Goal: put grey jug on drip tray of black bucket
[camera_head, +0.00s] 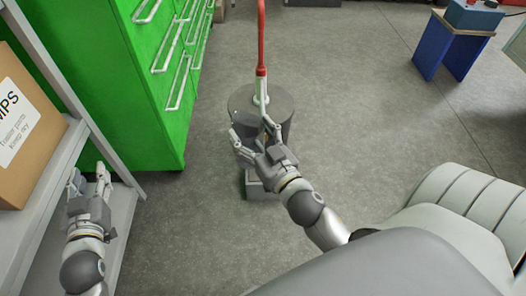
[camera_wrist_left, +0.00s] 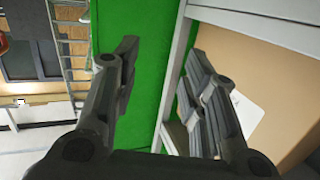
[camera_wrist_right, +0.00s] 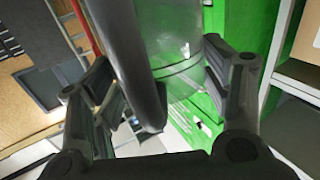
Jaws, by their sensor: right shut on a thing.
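The black bucket (camera_head: 282,104) is a dark cylinder on the floor, with a red-topped upright rod (camera_head: 262,45) rising over it. A pale grey block low at its near side may be the drip tray (camera_head: 258,190). My right gripper (camera_head: 253,137) is over the bucket's near edge. In the right wrist view it is shut around a dark curved piece (camera_wrist_right: 140,60) beside a see-through grey cylinder (camera_wrist_right: 180,50), which look like the grey jug's handle and body. The jug is not clear in the head view. My left gripper (camera_head: 88,180) is open and empty beside the shelf.
A green drawer cabinet (camera_head: 125,75) stands left of the bucket. A metal shelf (camera_head: 120,215) with a cardboard box (camera_head: 25,125) is at the far left. A blue stool (camera_head: 450,45) is at the back right. The floor right of the bucket is clear.

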